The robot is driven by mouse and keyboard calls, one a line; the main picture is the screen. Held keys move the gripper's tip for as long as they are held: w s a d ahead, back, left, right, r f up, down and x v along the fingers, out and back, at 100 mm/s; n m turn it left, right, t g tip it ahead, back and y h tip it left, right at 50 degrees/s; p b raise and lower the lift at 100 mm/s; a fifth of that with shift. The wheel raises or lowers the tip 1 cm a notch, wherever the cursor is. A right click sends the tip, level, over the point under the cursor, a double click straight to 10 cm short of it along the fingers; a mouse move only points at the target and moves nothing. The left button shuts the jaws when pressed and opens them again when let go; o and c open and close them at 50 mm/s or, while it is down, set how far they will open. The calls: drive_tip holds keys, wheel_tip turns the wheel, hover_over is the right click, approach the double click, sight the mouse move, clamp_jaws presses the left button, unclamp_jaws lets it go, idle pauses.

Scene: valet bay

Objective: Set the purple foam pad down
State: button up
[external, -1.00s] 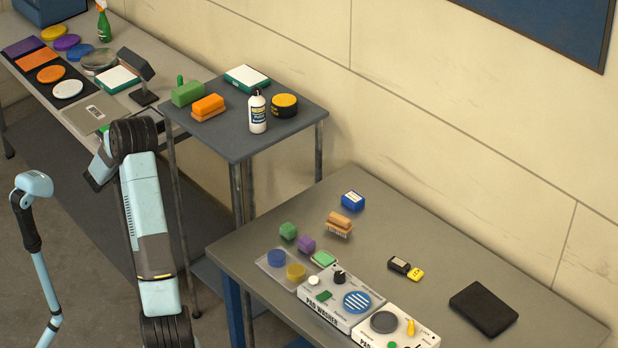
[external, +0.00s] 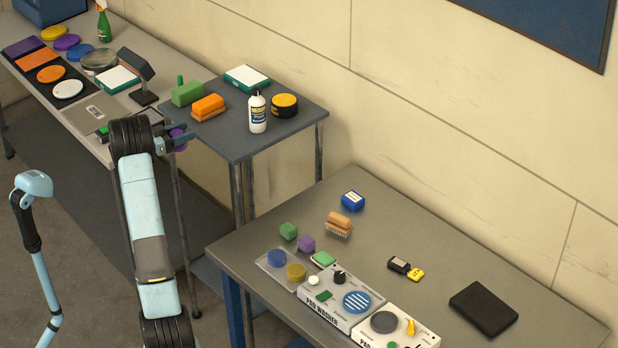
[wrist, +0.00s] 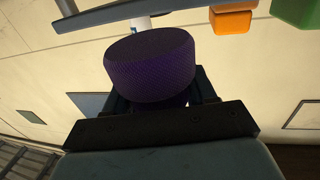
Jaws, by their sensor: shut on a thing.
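The purple foam pad (wrist: 152,65) is a short, thick round pad held in my gripper (wrist: 155,95), as the wrist view shows. In the external view the pad (external: 180,141) shows as a small purple patch at the jaws of my gripper (external: 182,135). My gripper is shut on it, in front of the near left side of the small dark table (external: 235,145). The pad appears clear of the tabletop. My forearm and the jaws hide part of the pad.
The dark table bears a green block (external: 187,93), an orange sponge (external: 208,107), a white bottle (external: 257,112), a round black-and-yellow tin (external: 284,105) and a green-and-white box (external: 246,78). Its front middle is bare. The lower bench (external: 440,240) holds pad washers.

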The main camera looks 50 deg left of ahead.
drive_tip(key=w+d, duration=0.1)
drive_tip(key=w, duration=0.4)
drive_tip(key=w+d, duration=0.1)
drive_tip(key=w, duration=0.5)
drive_tip(key=w+d, duration=0.1)
drive_tip(key=w, duration=0.4)
drive_tip(key=shift+w+d+r, duration=0.1)
drive_tip(key=shift+w, duration=0.2)
drive_tip(key=o, duration=1)
drive_tip(key=shift+o, duration=0.2)
drive_tip(key=shift+f, duration=0.2)
drive_tip(key=s+a, duration=0.1)
drive_tip(key=s, duration=1.2)
drive_tip(key=shift+s+a, duration=0.4)
